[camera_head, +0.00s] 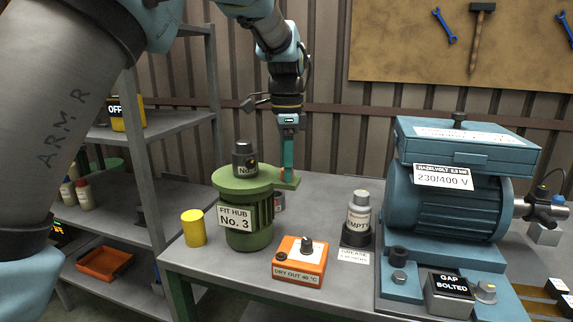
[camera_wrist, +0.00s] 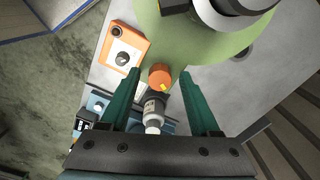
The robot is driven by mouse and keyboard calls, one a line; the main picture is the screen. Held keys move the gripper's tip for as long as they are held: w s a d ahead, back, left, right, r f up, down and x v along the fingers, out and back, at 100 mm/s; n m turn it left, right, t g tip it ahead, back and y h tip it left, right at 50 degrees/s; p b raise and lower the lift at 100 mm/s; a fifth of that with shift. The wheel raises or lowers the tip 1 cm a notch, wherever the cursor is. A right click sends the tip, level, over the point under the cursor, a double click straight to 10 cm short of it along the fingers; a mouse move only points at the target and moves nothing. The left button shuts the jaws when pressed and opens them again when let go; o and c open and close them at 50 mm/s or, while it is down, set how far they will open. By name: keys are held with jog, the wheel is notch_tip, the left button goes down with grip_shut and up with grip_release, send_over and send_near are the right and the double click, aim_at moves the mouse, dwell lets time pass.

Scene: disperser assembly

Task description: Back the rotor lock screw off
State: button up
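The green fitting hub (camera_head: 246,232), labelled "FIT HUB No. 3", stands on the bench with a dark rotor cap on top. A flat green arm juts from its right side. A small orange screw head with a yellow mark (camera_wrist: 160,76) sits at the hub's edge in the wrist view, and I take it to be the rotor lock screw. In the head view it is mostly hidden by my fingers. My gripper (camera_head: 287,176) points down at the green arm. In the wrist view its teal fingers (camera_wrist: 160,92) are apart, one each side of the orange head, with gaps visible.
An orange "DRY OUT" box (camera_head: 300,262), a yellow cylinder (camera_head: 193,228) and a grease canister (camera_head: 358,218) stand around the hub. A large blue motor (camera_head: 445,200) fills the bench's right side. A grey shelf (camera_head: 170,125) stands left.

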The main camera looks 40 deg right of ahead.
grip_shut()
jog(key=shift+r+n, duration=0.1)
jog(key=shift+n, duration=0.3)
jog(key=shift+n+p, duration=0.6)
jog(key=n+p, duration=0.1)
jog(key=n, duration=0.2)
jog(key=shift+r+p, duration=0.1)
jog(key=shift+p, duration=0.3)
jog(key=n+p, duration=0.2)
jog(key=n, duration=0.3)
jog(key=shift+s+n, duration=0.1)
jog(key=shift+n, duration=0.3)
jog(key=n+p, duration=0.2)
jog(key=n, duration=0.3)
jog(key=shift+n, duration=0.3)
jog(key=n+p, duration=0.1)
jog(key=n, duration=0.4)
jog(key=shift+n, duration=0.3)
